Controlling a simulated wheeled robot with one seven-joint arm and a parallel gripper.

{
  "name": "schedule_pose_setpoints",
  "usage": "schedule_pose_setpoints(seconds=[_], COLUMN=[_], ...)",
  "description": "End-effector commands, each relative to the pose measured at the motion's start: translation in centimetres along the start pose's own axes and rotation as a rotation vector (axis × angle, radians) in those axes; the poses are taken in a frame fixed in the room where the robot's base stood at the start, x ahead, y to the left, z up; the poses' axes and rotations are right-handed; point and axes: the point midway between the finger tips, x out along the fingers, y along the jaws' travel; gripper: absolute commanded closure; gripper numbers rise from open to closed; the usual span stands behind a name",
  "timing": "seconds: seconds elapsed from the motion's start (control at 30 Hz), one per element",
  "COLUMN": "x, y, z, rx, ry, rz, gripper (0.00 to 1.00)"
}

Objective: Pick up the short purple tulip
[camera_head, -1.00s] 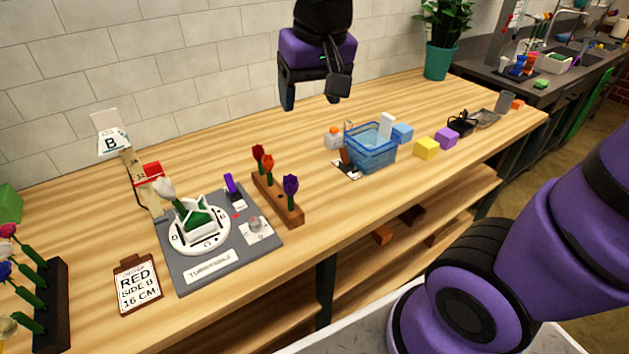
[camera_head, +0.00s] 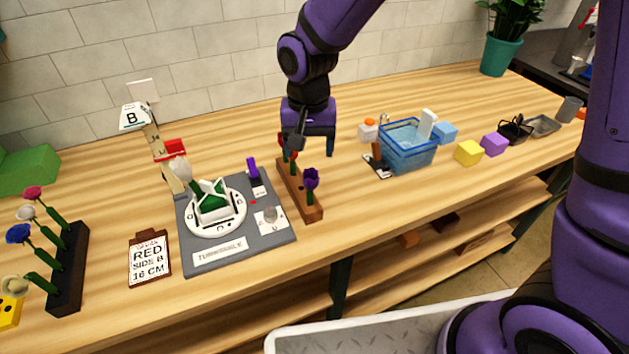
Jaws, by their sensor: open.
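The short purple tulip (camera_head: 311,180) stands upright at the near end of a brown wooden block (camera_head: 311,213). My gripper (camera_head: 313,148) points down, open and empty, just above and behind the purple tulip, over the far part of the block. A red tulip (camera_head: 284,140) farther back in the block is partly hidden by my gripper's left finger. The view does not show whether that finger touches it.
A grey turntable board (camera_head: 205,255) with a white holder is left of the block. A card (camera_head: 150,262) reads "RED SIDE B 16 CM". A dark flower rack (camera_head: 70,275) stands far left. A blue basket (camera_head: 408,155) and several cubes are right.

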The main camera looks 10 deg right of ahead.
Motion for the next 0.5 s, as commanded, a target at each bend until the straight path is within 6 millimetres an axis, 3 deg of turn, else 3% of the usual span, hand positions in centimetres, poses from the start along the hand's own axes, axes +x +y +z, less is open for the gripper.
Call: schedule_pose_setpoints(seconds=[0.1,0.37,0.5], x=[1.8,3.5,5.4], y=[0.0,0.1,0.1], z=[0.0,0.1,0.3], rx=[0.001,-0.001,-0.001], ry=[-0.003,-0.001,-0.003], rz=[0.002,0.001,0.002], gripper=[0.30,0.30,0.30])
